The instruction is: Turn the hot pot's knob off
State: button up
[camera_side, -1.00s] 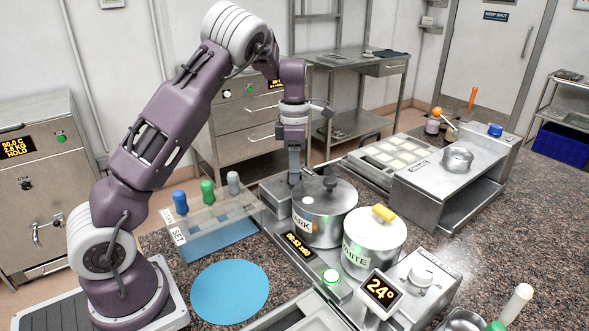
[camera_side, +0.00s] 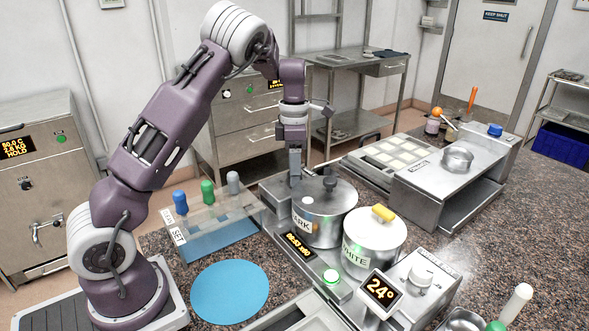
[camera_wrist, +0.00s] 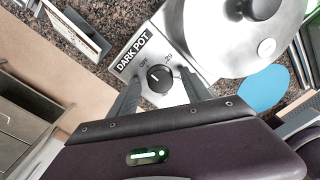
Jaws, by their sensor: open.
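The dark pot (camera_side: 322,218) is a steel pot with a black-knobbed lid, seated on a metal unit. Its black control knob (camera_wrist: 160,79) shows in the wrist view on a pale panel labelled DARK POT, with an OFF mark at its upper left and another mark at its upper right. A short white line shows on the knob's face. My gripper (camera_wrist: 158,77) is open, with one finger on each side of the knob and gaps visible. In the side view my gripper (camera_side: 295,176) points down behind the dark pot, which hides the knob.
The white pot (camera_side: 374,243), with a yellow lid handle, stands next to the dark pot. A clear-sided rack (camera_side: 222,222) with coloured handles is on the left. A blue disc (camera_side: 230,292) lies in front on the counter. A steel stand (camera_side: 440,190) is on the right.

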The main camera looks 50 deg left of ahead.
jog(key=shift+r, duration=0.1)
notch_tip(320, 180, up, 7)
jog(key=shift+w+a+f, duration=0.1)
jog(key=shift+a, duration=0.05)
